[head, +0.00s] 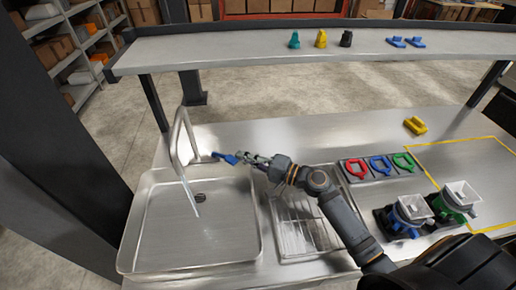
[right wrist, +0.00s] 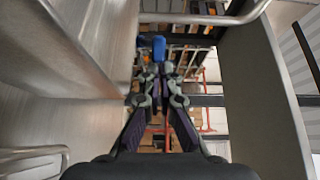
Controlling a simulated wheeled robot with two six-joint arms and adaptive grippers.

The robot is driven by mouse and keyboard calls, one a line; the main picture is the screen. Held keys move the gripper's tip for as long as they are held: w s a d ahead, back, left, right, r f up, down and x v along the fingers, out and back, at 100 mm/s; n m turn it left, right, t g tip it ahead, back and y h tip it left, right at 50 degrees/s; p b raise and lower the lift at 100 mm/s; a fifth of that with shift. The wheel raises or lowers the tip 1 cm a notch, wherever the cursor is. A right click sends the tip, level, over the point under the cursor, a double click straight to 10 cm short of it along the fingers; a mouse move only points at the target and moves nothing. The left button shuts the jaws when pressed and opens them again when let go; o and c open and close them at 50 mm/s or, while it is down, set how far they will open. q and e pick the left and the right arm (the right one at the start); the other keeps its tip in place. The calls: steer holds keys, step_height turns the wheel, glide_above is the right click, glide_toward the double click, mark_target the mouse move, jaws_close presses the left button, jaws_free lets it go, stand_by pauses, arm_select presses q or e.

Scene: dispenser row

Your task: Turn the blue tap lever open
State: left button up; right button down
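The metal tap (head: 181,150) arches over the left sink basin (head: 150,259). Its blue lever (head: 227,157) sticks out to the right of the tap. My right gripper (head: 246,158) is just right of the lever, at about the same height, fingers pointing at it. In the right wrist view the blue lever (right wrist: 157,47) appears just beyond the fingertips (right wrist: 160,72). The fingers are drawn together with nothing seen held between them. Whether the tips touch the lever, I cannot tell. My left gripper is not in view.
A drying rack (head: 302,228) lies right of the basin. Red (head: 356,169), blue (head: 380,166) and green (head: 403,162) rings and two hopper-topped dispensers (head: 411,210) (head: 457,197) stand further right. A raised shelf (head: 240,51) holds small coloured pieces.

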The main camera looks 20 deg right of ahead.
mark_target(235, 164)
steer(key=shift+s+a+f+m+t+h, duration=0.1)
steer(key=shift+s+a+m+t+h, duration=0.3)
steer(key=shift+a+m+h, duration=0.1)
steer(key=shift+s+a, duration=0.6)
steer(key=shift+a, duration=0.25)
